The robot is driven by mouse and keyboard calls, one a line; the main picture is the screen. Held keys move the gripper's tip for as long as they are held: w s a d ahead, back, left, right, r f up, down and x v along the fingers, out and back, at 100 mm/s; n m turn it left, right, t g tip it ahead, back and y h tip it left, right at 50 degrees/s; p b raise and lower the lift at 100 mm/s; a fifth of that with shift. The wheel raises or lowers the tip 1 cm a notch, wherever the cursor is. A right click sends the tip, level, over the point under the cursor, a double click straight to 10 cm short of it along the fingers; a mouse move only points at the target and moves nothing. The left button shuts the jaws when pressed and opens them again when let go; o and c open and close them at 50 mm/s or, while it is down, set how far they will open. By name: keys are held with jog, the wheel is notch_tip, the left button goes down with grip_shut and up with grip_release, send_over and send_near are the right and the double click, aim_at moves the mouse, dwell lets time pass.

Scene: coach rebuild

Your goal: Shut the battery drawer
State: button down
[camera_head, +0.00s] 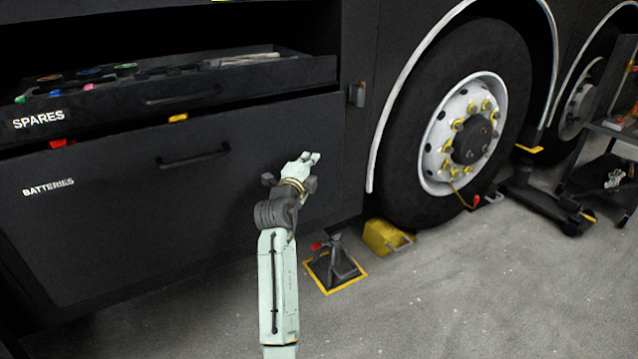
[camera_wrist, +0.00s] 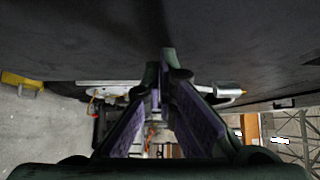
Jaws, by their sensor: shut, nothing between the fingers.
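The battery drawer (camera_head: 110,215) is the large black front labelled BATTERIES at the lower left of the head view. Its bar handle (camera_head: 193,156) is near the top of that front. Small red and yellow bits show at its top edge, and I cannot tell how far out it stands. My gripper (camera_head: 311,158) is in front of the right part of the drawer front, right of the handle. Its fingers are shut and empty; in the wrist view my gripper (camera_wrist: 164,62) has its tips together close to a dark surface. Whether they touch it is unclear.
Above is an open SPARES drawer (camera_head: 170,92) holding small items. To the right are a large wheel (camera_head: 460,120), a yellow chock (camera_head: 386,237), a jack stand (camera_head: 334,264) and a cart (camera_head: 605,160). Open grey floor (camera_head: 450,300) lies in front.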

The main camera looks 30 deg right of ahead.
jog(key=w+b, duration=0.1)
jog(key=w, duration=0.2)
jog(key=shift+a+r, duration=0.1)
jog(key=shift+r, duration=0.05)
dwell(0.3)
